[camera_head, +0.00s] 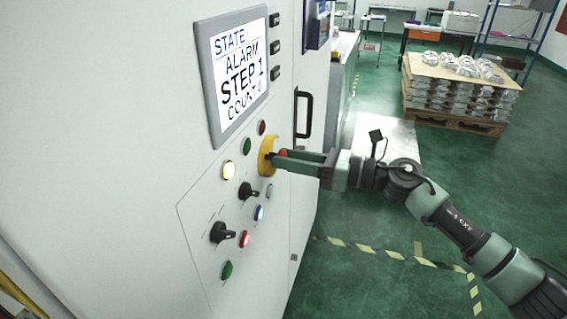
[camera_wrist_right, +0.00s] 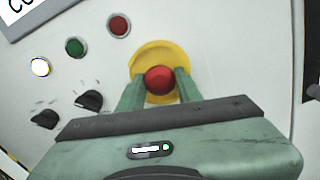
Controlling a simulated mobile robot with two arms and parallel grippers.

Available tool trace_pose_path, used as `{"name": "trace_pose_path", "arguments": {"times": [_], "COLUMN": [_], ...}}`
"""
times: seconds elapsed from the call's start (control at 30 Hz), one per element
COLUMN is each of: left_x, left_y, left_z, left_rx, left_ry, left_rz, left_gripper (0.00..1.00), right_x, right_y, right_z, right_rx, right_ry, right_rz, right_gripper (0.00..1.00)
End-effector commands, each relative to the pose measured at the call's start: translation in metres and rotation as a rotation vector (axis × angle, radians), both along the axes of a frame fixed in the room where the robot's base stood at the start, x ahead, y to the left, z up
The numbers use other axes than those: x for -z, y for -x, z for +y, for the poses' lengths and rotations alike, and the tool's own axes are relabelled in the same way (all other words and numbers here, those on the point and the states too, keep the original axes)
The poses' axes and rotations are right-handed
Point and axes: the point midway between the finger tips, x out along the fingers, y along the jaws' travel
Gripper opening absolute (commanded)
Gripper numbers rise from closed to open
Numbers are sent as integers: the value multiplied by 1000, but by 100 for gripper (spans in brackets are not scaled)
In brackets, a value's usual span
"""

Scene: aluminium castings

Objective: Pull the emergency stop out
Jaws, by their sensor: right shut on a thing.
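The emergency stop is a red mushroom button (camera_wrist_right: 159,80) on a round yellow base (camera_wrist_right: 172,55), mounted on the white cabinet's control panel. In the head view the yellow base (camera_head: 266,156) shows at the panel's right side, with the red button (camera_head: 282,154) partly hidden by my fingers. My right gripper (camera_head: 277,159) reaches in from the right and is shut on the red button. In the right wrist view its two green fingers (camera_wrist_right: 158,88) stand on either side of the button. My left gripper is in neither view.
Other buttons and two black rotary knobs (camera_head: 248,191) sit close by on the panel. A screen (camera_head: 240,70) above reads STATE, ALARM, STEP 1. A black door handle (camera_head: 303,114) is right of the panel. Pallet-stacked castings (camera_head: 455,92) stand farther back; green floor between is mostly clear.

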Motion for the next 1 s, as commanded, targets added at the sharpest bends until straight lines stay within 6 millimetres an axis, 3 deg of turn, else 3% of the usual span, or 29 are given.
{"name": "trace_pose_path", "arguments": {"times": [0.17,0.2,0.27,0.63,1.0], "left_x": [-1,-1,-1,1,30], "left_y": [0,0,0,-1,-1], "left_z": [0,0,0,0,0], "left_rx": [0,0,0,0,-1], "left_ry": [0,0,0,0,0], "left_rz": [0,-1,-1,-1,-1], "left_gripper": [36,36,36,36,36], "right_x": [1,1,1,2,5], "right_y": [0,0,0,1,18], "right_z": [-1,-1,-1,-4,-59], "right_rx": [0,0,0,1,2], "right_ry": [3,4,3,2,3], "right_rz": [2,2,2,2,1], "right_gripper": [0,43,57,57,57]}}
